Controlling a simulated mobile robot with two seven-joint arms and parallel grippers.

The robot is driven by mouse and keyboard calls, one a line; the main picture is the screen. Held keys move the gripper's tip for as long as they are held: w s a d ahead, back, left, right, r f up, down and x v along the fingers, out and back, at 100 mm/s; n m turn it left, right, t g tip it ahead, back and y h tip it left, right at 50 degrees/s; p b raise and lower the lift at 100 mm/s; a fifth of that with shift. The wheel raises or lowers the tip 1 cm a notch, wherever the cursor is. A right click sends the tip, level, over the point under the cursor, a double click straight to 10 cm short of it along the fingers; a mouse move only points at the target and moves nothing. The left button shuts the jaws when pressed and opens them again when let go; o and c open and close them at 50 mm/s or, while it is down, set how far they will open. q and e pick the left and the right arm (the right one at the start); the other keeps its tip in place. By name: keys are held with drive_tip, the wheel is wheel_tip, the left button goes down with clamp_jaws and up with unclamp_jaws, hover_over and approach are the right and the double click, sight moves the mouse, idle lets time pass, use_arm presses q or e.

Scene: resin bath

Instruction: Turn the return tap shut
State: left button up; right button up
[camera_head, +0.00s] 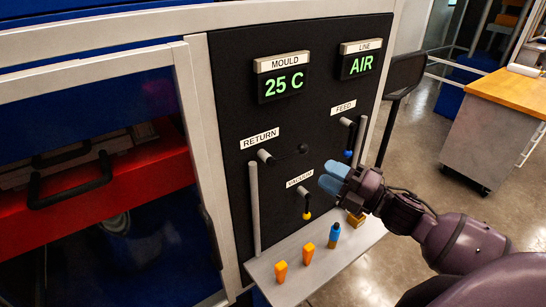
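The return tap (266,156) sits on the black panel under the RETURN label. Its dark lever (290,153) points sideways to the right, with a rounded knob at its end. A grey pipe (254,208) runs down beneath the tap. My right gripper (333,177) has blue fingertips and is in front of the panel, to the right of and slightly below the lever's end, apart from it in the picture. Its fingertips look close together, but I cannot tell whether a gap lies between them. My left gripper is not in view.
The feed tap (347,123) with a blue tip is at upper right, and the vacuum tap (307,206) with a yellow tip is below. A shelf (327,277) holds orange and blue pegs. Displays read 25 C (284,84) and AIR (362,64). A cart (490,130) stands right.

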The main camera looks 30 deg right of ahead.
sight(291, 154)
drive_tip(key=p+x, duration=0.1)
drive_tip(key=x, duration=0.8)
drive_tip(key=shift+w+d+r, duration=0.1)
drive_tip(key=shift+d, duration=0.1)
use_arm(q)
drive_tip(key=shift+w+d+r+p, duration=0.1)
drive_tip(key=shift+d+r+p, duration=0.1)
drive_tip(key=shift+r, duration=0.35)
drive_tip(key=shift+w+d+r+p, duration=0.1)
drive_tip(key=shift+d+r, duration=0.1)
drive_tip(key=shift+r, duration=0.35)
use_arm(e)
drive_tip(key=shift+w+a+r, duration=0.1)
drive_tip(key=shift+w+a, duration=0.25)
drive_tip(key=shift+w, duration=0.25)
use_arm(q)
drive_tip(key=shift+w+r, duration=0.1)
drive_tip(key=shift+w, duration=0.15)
use_arm(e)
clamp_jaws()
